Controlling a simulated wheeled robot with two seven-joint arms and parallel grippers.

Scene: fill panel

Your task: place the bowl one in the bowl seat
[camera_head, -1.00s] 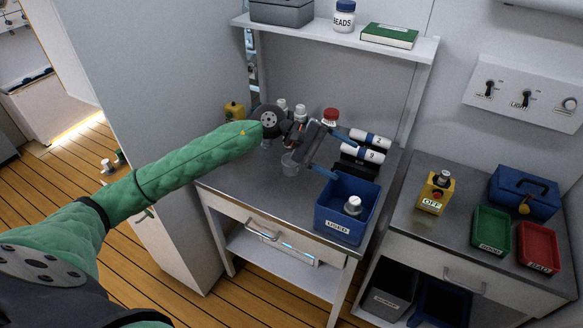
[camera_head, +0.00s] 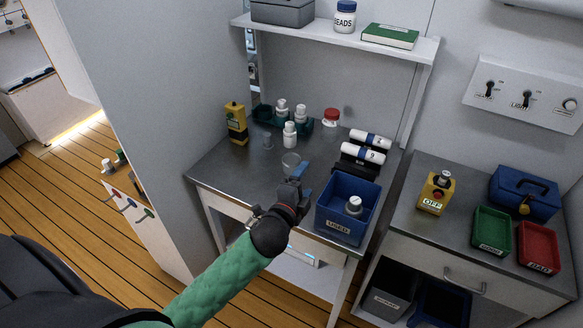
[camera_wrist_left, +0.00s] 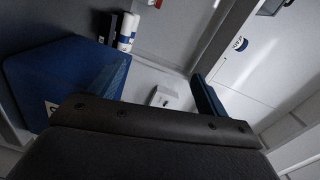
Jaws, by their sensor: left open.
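A small clear cup (camera_head: 291,160), which looks like a bowl, stands on the metal bench. A second, smaller clear piece (camera_head: 268,142) stands further back; I cannot read a number on either. My left gripper (camera_head: 294,182) is open at the bench's front part, just in front of the clear cup, with nothing seen held. In the left wrist view its two blue fingers are spread (camera_wrist_left: 158,92), with a small pale block-like thing (camera_wrist_left: 165,96) beyond the gap that I cannot identify. I cannot make out the bowl seat. My right gripper is out of view.
The blue USED bin (camera_head: 340,228) with a white bottle stands close right of the gripper. White cylinders (camera_head: 362,153) lie behind it. White bottles (camera_head: 289,133), a red-capped jar (camera_head: 330,121) and a yellow device (camera_head: 236,123) stand at the back. The bench's left front is clear.

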